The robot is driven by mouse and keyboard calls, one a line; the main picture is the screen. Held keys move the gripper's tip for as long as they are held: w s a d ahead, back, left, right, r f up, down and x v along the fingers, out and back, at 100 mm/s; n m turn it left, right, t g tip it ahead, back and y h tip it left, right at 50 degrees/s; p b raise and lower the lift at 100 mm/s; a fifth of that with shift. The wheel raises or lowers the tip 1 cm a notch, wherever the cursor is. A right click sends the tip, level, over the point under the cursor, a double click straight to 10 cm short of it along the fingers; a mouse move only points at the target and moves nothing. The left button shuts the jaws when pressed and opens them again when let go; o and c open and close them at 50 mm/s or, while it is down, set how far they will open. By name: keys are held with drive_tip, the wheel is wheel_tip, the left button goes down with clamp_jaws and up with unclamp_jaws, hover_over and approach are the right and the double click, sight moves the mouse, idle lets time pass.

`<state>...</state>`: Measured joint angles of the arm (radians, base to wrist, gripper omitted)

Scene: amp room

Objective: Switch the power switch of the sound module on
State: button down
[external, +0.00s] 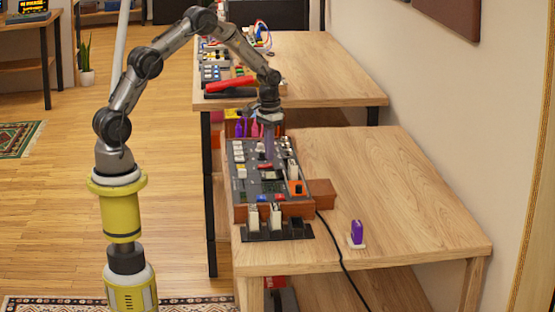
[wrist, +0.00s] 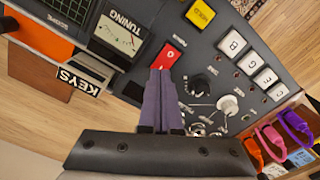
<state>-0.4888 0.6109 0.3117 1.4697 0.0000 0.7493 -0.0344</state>
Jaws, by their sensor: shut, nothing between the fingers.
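The sound module (external: 240,205) is a dark panel with wooden ends, lying on the near wooden table. It carries keys, knobs, meters and coloured buttons. My gripper (external: 269,158) points down over the module's middle. In the wrist view my gripper (wrist: 160,72) is shut and empty. Its purple fingertips are right beside a red rocker switch (wrist: 170,52) with small white marks. The fingers cover part of the switch. I cannot tell whether they touch it or which way it is set. A meter marked TUNING (wrist: 121,34) lies left of it.
A yellow button (wrist: 200,14), white lettered keys (wrist: 250,64) and knobs surround the fingers. A small purple item (external: 356,232) and a black cable (external: 340,255) are on the table. The table's right side is mostly clear.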

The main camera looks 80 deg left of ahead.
sight(269, 164)
drive_tip(key=shift+f, duration=0.95)
idle(0.6)
drive_tip(key=shift+r, duration=3.55)
